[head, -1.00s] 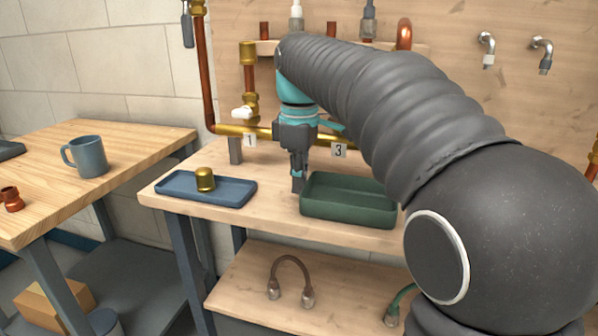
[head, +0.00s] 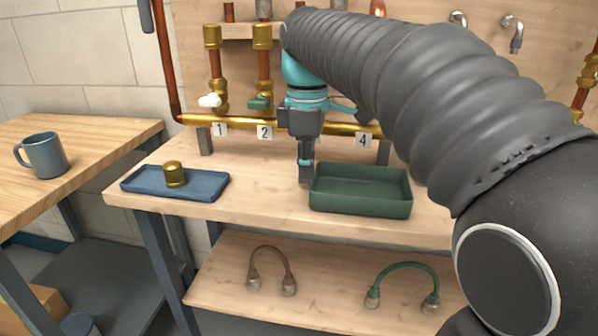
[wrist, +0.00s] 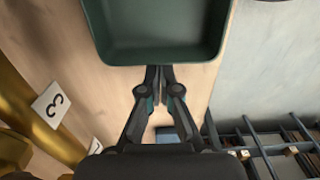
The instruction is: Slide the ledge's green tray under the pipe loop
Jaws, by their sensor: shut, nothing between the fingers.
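The green tray (head: 360,197) sits on the wooden ledge (head: 250,200), right of the blue tray. My gripper (head: 305,178) points down and is shut and empty, just left of the green tray's left wall. In the wrist view my fingertips (wrist: 159,70) are together at the tray's wall; whether they touch it I cannot tell. A green hose loop (head: 403,268) arches on the lower shelf below the ledge. A brown hose loop (head: 272,250) arches there further left.
A blue tray (head: 205,185) with a brass cap (head: 174,174) lies left on the ledge. A brass pipe (head: 345,128) with numbered tags runs behind the ledge. A side table (head: 90,130) with a blue mug (head: 45,155) stands left. My arm covers the ledge's right end.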

